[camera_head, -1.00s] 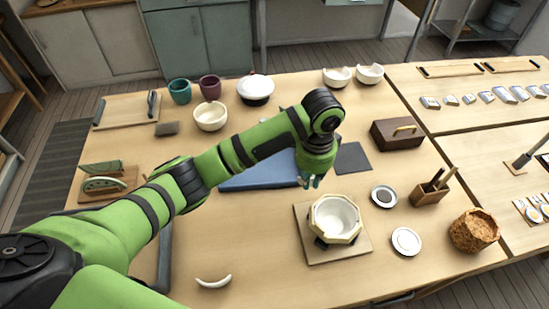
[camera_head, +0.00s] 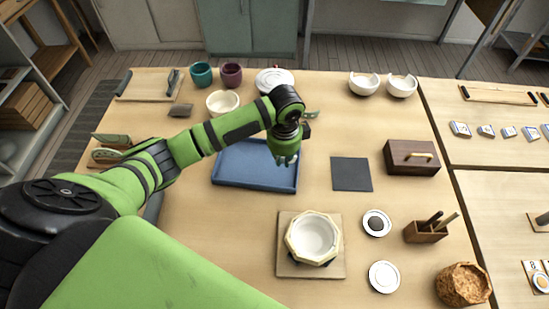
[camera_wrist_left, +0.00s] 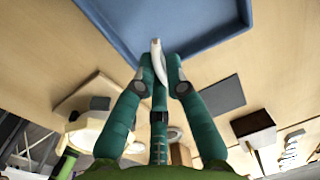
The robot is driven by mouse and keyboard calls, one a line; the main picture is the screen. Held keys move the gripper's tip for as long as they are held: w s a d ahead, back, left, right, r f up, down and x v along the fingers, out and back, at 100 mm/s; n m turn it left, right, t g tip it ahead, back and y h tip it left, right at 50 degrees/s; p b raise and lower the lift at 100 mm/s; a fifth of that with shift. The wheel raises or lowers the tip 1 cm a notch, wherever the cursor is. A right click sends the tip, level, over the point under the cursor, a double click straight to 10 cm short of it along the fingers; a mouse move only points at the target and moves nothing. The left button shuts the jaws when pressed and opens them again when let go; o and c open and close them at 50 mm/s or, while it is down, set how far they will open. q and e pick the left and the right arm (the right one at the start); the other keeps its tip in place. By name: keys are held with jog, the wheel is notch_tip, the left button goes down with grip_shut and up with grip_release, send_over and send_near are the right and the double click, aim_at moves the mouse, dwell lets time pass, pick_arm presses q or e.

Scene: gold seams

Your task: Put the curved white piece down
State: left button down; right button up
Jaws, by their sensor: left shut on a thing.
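My left gripper (camera_head: 287,158) is shut on the curved white piece (camera_wrist_left: 156,54), a thin tapered shard that sticks out past the fingertips (camera_wrist_left: 160,78) in the left wrist view. In the head view the gripper is over the right part of the blue tray (camera_head: 240,170), and the piece can hardly be made out there. In the left wrist view the tray (camera_wrist_left: 200,52) lies beyond the piece. The gap between piece and tray is hard to judge. My right gripper is not in view.
A dark mat (camera_head: 351,174) and a wooden box (camera_head: 411,157) lie to the right. A pale faceted bowl (camera_head: 313,237) stands on a board (camera_head: 297,271) in front. Cups and bowls stand at the back. The tray's floor looks empty where visible.

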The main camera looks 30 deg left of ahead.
aim_at(277, 168)
pick_arm(q)
jog(key=w+a+f, duration=0.1)
jog(key=a+f, duration=0.1)
jog(key=shift+w+a, duration=0.35)
jog(key=shift+f+p, duration=0.55)
jog(key=shift+f, duration=1.55)
jog(key=shift+f, duration=0.2)
jog(key=c, duration=1.3)
grip_release()
jog(key=shift+r, duration=0.1)
jog(key=r, duration=0.8)
jog(key=r+b, duration=0.1)
jog(key=r, duration=0.3)
jog(key=shift+s+d+r, duration=0.1)
jog(key=shift+s+r, duration=0.05)
jog(key=shift+s, duration=0.25)
